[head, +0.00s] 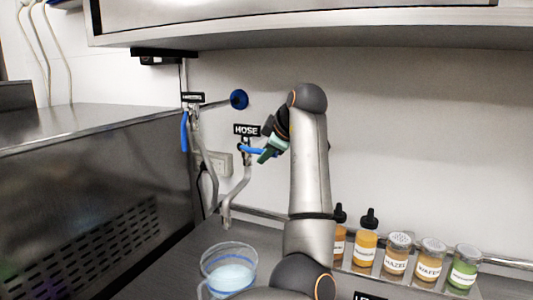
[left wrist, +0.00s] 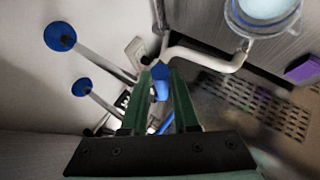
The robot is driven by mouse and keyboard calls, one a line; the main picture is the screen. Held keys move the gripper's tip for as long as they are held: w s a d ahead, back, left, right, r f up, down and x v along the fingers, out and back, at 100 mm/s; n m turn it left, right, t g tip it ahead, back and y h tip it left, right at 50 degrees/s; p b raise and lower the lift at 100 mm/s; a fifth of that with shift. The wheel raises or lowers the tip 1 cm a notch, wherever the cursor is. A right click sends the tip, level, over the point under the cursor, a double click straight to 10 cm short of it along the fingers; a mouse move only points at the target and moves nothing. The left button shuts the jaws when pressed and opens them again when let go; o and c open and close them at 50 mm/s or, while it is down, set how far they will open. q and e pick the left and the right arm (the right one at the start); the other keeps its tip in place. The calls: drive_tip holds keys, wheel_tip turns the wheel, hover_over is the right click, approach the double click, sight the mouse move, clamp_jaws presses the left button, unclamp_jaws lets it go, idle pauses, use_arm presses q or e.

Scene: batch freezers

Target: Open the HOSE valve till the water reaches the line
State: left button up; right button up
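The HOSE sign (head: 246,129) is on the back wall, with the blue valve lever (head: 252,150) just below it. My left gripper (head: 268,151) is at the lever's right end. In the left wrist view the blue lever (left wrist: 162,88) lies between the two green fingers (left wrist: 160,95), which stand apart with gaps beside it. The grey spout (head: 235,195) hangs down from the valve toward a clear jug (head: 206,264). The jug holds pale water (head: 231,278); its rim also shows in the left wrist view (left wrist: 234,22). My right gripper is not in view.
Another valve with a blue lever (head: 184,131) is to the left, near a round blue knob (head: 239,99). Several labelled jars and bottles (head: 397,256) stand in a rack at right. A metal cabinet (head: 90,190) is on the left and a metal shelf edge overhead.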

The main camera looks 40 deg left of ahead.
use_arm(q)
drive_tip(key=o, duration=0.3)
drive_tip(key=b+v, duration=0.1)
drive_tip(key=v, duration=1.1)
drive_tip(key=shift+d+r+b, duration=0.15)
drive_tip(key=shift+d+b, duration=0.1)
drive_tip(key=shift+b, duration=0.05)
drive_tip(key=shift+s, duration=0.1)
